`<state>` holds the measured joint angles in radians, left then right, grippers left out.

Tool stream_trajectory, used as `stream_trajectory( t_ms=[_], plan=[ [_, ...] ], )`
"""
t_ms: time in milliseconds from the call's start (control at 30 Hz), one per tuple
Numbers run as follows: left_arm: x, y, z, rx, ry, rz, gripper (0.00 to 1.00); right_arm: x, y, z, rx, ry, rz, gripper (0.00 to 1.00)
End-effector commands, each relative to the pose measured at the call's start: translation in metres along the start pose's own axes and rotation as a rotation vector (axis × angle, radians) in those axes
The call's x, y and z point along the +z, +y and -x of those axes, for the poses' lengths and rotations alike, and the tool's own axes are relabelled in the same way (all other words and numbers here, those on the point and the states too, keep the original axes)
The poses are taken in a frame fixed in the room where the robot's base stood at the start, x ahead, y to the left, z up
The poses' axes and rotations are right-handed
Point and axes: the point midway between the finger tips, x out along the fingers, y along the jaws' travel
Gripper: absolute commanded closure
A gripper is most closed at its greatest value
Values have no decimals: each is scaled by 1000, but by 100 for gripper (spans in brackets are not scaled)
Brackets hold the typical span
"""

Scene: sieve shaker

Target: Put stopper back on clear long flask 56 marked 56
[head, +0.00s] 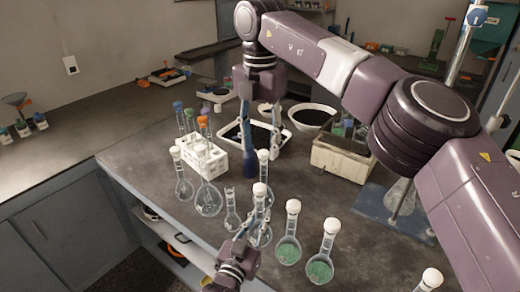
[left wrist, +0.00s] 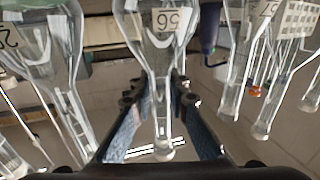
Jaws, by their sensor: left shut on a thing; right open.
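The clear long flask (left wrist: 160,55) carries a label reading 56, upside down in the left wrist view. Its neck passes between the fingers of my left gripper (left wrist: 160,100), which is shut on it. In the head view my left gripper (head: 255,226) is at a clear flask (head: 262,238) in the front group. A white stopper (head: 259,188) shows at the top of that neck, above the fingers; its exact seating cannot be told. My right gripper (head: 262,118) is open and points down, behind this flask.
Flasks with green contents (head: 288,252) (head: 319,270) stand close on the right. A small flask (head: 232,219) stands close on the left. A white rack (head: 204,160) stands behind left. A bowl (head: 312,117) is farther back.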

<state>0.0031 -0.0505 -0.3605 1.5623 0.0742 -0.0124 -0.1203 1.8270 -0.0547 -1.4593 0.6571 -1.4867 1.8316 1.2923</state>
Motion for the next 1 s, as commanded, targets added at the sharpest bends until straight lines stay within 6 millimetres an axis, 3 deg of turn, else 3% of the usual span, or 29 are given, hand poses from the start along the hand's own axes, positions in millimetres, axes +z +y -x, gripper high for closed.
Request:
stream_trajectory(
  t_ms=[167,200,367,733,1000],
  plan=[
    [1,0,0,0,-2,0,100,0,0,0,0,0,0,56],
    [1,0,0,0,-2,0,82,0,0,0,0,0,0,56],
    [0,0,0,0,-1,0,64,0,0,0,0,0,0,56],
    [1,0,6,0,-2,0,64,0,0,-1,0,0,0,56],
    [2,0,52,0,-4,-1,64,0,0,-1,0,0,0,56]
  ],
)
